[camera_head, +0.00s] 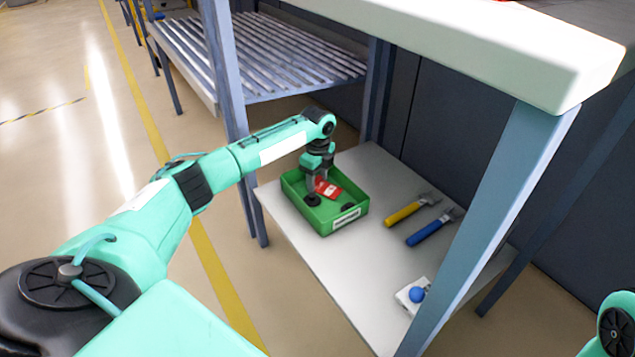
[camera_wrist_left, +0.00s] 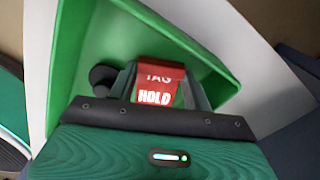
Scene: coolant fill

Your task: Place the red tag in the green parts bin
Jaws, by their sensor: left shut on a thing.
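The red tag (camera_head: 328,189) with white lettering is between the fingers of my left gripper (camera_head: 318,186), which is shut on it. The bin (camera_wrist_left: 200,52) also fills the upper part of the left wrist view. I cannot tell whether the tag touches the bin floor. My right gripper is not in view.
Black round parts (camera_head: 312,199) lie in the bin. A yellow-handled tool (camera_head: 403,213) and a blue-handled tool (camera_head: 428,232) lie right of it on the shelf (camera_head: 300,243). A white block with a blue ball (camera_head: 415,294) is near the front. Posts (camera_head: 495,225) and the worktop (camera_head: 500,45) bound the space.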

